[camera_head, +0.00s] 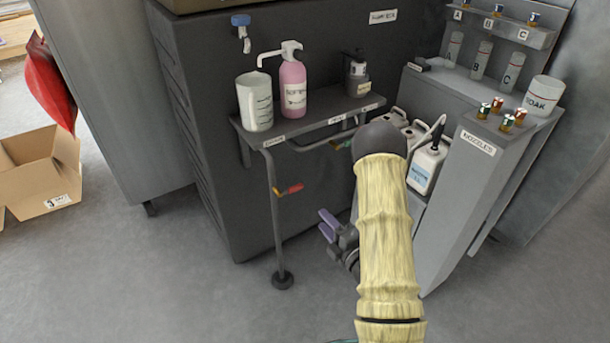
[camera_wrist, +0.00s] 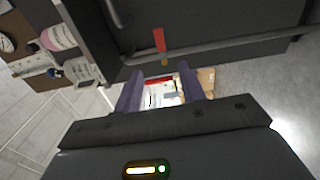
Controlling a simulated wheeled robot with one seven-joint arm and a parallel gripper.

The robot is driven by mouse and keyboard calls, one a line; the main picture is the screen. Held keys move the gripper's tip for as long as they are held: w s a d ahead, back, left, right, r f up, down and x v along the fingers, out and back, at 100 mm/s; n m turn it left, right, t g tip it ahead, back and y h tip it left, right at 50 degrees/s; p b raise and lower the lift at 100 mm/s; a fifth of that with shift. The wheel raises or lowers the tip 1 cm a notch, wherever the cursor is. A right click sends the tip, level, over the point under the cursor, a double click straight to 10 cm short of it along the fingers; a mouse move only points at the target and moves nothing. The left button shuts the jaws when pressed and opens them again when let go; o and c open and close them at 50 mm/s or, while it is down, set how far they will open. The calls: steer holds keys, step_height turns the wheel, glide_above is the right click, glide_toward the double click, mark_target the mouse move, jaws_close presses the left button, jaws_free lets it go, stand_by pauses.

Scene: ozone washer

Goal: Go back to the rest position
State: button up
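My arm, in a pale yellow sleeve, reaches up through the head view, and my gripper (camera_head: 328,226) hangs low in front of the dark washer cabinet (camera_head: 205,120), below the shelf. In the wrist view, the two purple fingers of my gripper (camera_wrist: 160,92) stand apart. A patch of white and red shows between them; it looks like background, and nothing appears gripped.
A narrow shelf (camera_head: 330,124) holds a beaker (camera_head: 255,103), a pink pump bottle (camera_head: 293,85) and a dark bottle (camera_head: 358,80). A red-handled valve (camera_head: 291,189) is left of my gripper. Right are white jugs (camera_head: 426,167) and a nozzle stand (camera_head: 460,200). Floor at front left is clear.

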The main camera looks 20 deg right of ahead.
steer(key=shift+w, duration=0.1)
steer(key=s+a+r+m+g+h+p, duration=0.3)
steer(key=s+r+m+g, duration=0.4)
steer(key=m, duration=0.4)
steer(key=s+a+r+m+g+h+p, duration=0.2)
steer(key=s+r+m+g+h+p, duration=0.1)
steer(key=s+r+m+g, duration=0.65)
step_height(320, 180, up, 35)
steer(key=w+m+t+p, duration=0.1)
steer(key=w+t+p, duration=0.1)
steer(key=p, duration=3.5)
steer(key=shift+w+f, duration=0.2)
steer(key=shift+w, duration=0.05)
steer(key=shift+d, duration=0.1)
